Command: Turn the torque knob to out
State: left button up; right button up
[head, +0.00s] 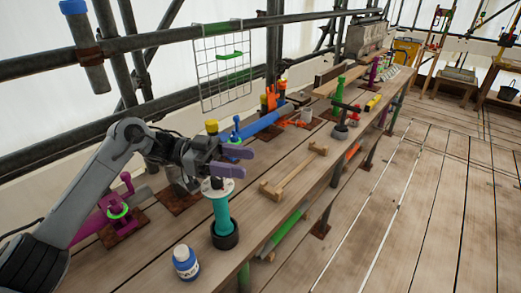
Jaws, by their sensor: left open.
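My left gripper (248,163) has purple fingers, comes in from the left and is open over the bench. I cannot tell for certain which part is the torque knob, and no "out" marking is readable. No contact between the fingers and the cylinder is clear. My right gripper is not in view.
A white and blue bottle (186,262) stands near the front. A wooden piece (294,172) lies right of the cylinder. A magenta clamp with a green ring (117,207) is at the left. A blue tube (258,124) lies behind. Scaffold rails run along the back.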

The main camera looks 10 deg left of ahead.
pick_arm(q)
jog(key=s+d+r+p, duration=0.1)
jog(key=d+r, duration=0.2)
jog(key=d, duration=0.2)
jog(key=shift+s+d+r, duration=0.2)
dwell(0.3)
